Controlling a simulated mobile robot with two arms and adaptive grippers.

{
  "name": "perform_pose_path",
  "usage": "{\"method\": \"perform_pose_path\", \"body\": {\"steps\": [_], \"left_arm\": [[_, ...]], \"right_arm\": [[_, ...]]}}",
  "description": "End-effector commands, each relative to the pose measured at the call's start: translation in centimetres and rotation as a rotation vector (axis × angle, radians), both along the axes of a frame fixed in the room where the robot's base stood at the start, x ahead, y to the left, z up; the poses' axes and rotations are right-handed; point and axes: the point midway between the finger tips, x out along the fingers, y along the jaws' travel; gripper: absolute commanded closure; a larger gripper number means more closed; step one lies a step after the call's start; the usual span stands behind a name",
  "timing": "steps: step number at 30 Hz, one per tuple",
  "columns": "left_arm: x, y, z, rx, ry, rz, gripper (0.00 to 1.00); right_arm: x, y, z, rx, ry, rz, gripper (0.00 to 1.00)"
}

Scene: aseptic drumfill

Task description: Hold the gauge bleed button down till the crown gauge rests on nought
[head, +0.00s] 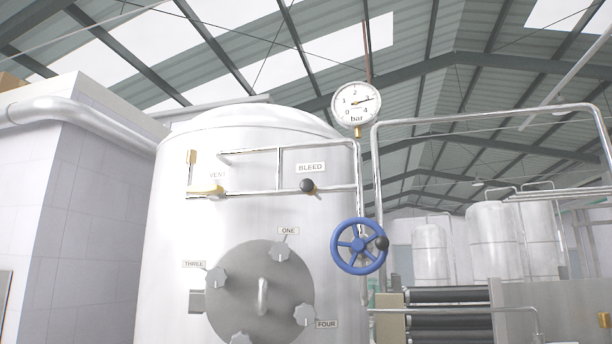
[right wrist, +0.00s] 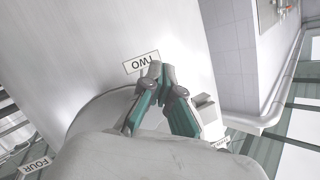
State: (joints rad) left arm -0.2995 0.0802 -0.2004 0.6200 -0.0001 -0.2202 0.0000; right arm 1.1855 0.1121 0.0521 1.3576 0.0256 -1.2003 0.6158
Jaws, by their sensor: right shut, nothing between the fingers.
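The crown gauge (head: 356,102) is a round white dial marked in bar, on a brass stem beside the top of the white tank (head: 190,150). Its needle points right, close to the 3. The bleed button (head: 307,186) is a black knob on the pipework, below the BLEED label (head: 311,168). No gripper touches it in the head view. My left gripper is out of view.
A brass VENT valve (head: 207,190) sits left of the button. A blue handwheel (head: 358,246) stands at the right of the tank. Below is a round hatch (head: 262,300) with several clamp knobs and a handle. Thin rails run in front of the tank.

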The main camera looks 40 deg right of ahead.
Motion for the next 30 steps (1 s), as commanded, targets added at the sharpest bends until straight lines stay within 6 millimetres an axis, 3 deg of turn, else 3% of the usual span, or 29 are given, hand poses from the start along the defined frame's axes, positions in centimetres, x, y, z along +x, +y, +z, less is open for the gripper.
{"method": "perform_pose_path", "body": {"steps": [1, 3, 8, 12, 15, 18, 21, 24, 30], "left_arm": [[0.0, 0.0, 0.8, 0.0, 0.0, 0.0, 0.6], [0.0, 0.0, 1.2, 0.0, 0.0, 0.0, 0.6], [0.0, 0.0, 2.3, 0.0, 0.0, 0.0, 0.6], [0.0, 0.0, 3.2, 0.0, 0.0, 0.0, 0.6], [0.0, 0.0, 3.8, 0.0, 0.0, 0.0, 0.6], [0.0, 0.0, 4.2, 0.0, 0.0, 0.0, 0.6], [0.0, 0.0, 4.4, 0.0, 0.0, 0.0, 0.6], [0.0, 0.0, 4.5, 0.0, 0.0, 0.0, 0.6], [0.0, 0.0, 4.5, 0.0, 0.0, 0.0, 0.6]], "right_arm": [[-0.9, -0.3, 4.1, 0.021, -0.042, -0.006, 1.0], [-2.2, -0.5, 8.6, 0.053, -0.091, -0.011, 1.0], [-6.1, -1.2, 18.6, 0.134, -0.208, -0.019, 1.0], [-10.6, -1.8, 27.1, 0.208, -0.313, -0.016, 1.0], [-13.9, -2.2, 31.9, 0.256, -0.377, -0.01, 1.0], [-16.6, -2.4, 35.5, 0.293, -0.427, -0.003, 1.0], [-18.6, -2.6, 37.7, 0.317, -0.46, 0.003, 1.0], [-19.7, -2.7, 38.8, 0.332, -0.477, 0.006, 1.0], [-20.0, -2.7, 39.1, 0.338, -0.482, 0.007, 1.0]]}}
